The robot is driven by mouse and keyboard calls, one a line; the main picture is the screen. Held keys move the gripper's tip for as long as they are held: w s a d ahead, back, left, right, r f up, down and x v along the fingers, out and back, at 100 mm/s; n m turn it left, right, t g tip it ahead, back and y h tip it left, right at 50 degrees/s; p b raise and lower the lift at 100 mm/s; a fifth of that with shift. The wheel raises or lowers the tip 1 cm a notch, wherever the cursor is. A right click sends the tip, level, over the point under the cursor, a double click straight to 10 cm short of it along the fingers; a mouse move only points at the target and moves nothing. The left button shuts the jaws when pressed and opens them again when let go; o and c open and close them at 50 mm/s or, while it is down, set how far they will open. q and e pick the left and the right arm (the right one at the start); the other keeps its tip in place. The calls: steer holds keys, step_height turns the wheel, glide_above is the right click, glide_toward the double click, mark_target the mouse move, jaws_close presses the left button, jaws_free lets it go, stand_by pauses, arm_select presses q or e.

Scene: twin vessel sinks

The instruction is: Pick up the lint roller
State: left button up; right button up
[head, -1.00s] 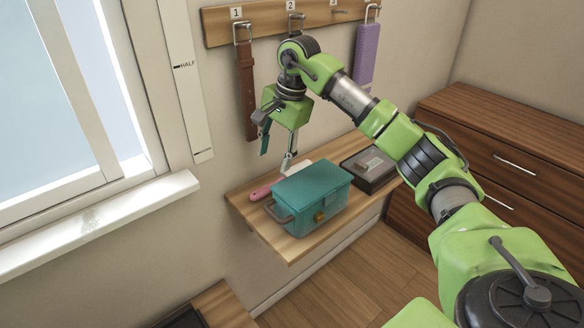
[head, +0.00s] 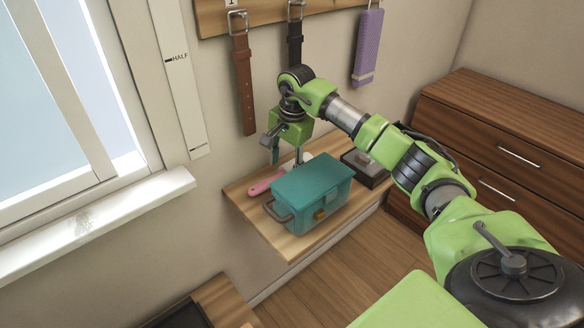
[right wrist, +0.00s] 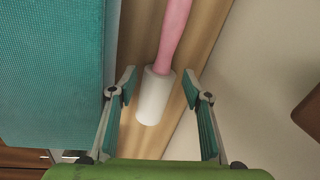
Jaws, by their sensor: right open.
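The lint roller has a pink handle (head: 264,184) and a white roller head. It lies on the wooden wall shelf, behind the teal box, which partly hides it in the head view. My right gripper (head: 287,158) is above it, pointing down. In the right wrist view, the white roller head (right wrist: 155,97) is between the two open fingers (right wrist: 159,88) of my right gripper, with the pink handle (right wrist: 175,30) running away beyond them. The fingers do not appear to touch it. My left gripper is not in view.
The teal box (head: 312,190) stands close beside the roller on the shelf (head: 292,243). A dark case (head: 365,168) is at the shelf's right end. Belts (head: 243,85) and a purple item (head: 368,45) hang above. The wall is close behind.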

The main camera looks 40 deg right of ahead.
mark_target(284, 171)
steer(key=shift+w+f, duration=0.2)
steer(key=shift+f, duration=1.35)
steer(key=c, duration=1)
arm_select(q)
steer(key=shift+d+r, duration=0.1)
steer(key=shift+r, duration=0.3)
arm_select(e)
steer(key=shift+o, duration=0.2)
steer(key=shift+r, duration=0.15)
